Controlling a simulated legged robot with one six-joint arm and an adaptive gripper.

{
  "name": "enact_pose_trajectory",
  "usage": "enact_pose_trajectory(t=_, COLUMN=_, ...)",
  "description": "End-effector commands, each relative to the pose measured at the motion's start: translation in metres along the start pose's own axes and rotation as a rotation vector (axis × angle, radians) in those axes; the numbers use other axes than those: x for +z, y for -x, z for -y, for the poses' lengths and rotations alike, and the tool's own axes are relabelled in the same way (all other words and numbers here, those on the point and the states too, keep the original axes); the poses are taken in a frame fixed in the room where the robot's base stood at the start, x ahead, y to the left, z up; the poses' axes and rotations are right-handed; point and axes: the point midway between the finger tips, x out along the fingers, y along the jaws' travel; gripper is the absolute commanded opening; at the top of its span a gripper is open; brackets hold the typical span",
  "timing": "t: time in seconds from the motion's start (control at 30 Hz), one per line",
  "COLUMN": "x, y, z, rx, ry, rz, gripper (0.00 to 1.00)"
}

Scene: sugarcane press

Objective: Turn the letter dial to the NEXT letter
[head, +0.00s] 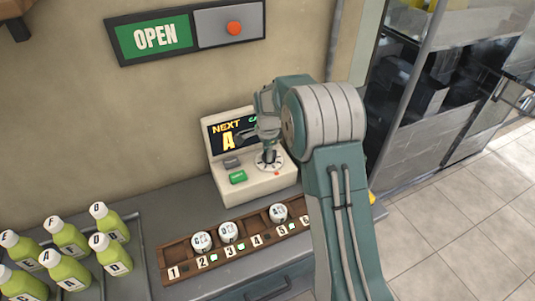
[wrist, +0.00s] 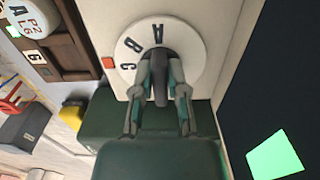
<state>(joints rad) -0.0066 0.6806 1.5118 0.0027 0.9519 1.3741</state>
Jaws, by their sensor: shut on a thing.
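The letter dial (head: 268,161) is a white disc with a dark knob on top of a cream console. The console's screen (head: 226,137) reads NEXT with a yellow A; its right part is hidden by my arm. In the wrist view the dial (wrist: 195,42) shows the letters A, B and C, and a red square mark (wrist: 108,63) sits beside its rim, closest to C. My gripper (wrist: 161,82) is shut on the dark knob (wrist: 159,68), one finger on each side. In the head view my gripper (head: 268,145) comes down onto the dial from above.
The console has a green button (head: 238,177) and a grey one (head: 232,162). A numbered wooden rack (head: 185,265) in front holds white round-topped pieces. Green bottles (head: 68,236) stand at left. An OPEN sign (head: 155,37) with a red button hangs on the wall.

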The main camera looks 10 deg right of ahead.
Motion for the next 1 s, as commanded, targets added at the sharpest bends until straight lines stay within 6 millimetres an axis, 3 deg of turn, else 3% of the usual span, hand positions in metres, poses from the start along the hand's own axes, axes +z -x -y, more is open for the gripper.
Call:
enact_pose_trajectory(t=0.37, x=-0.0041, y=0.0003, z=0.0011, rx=-0.007, ry=0.152, rz=-0.006, gripper=0.0)
enact_pose_trajectory(t=1.0, x=-0.0058, y=0.0012, z=0.0, rx=-0.009, ry=0.744, rz=-0.01, gripper=0.0)
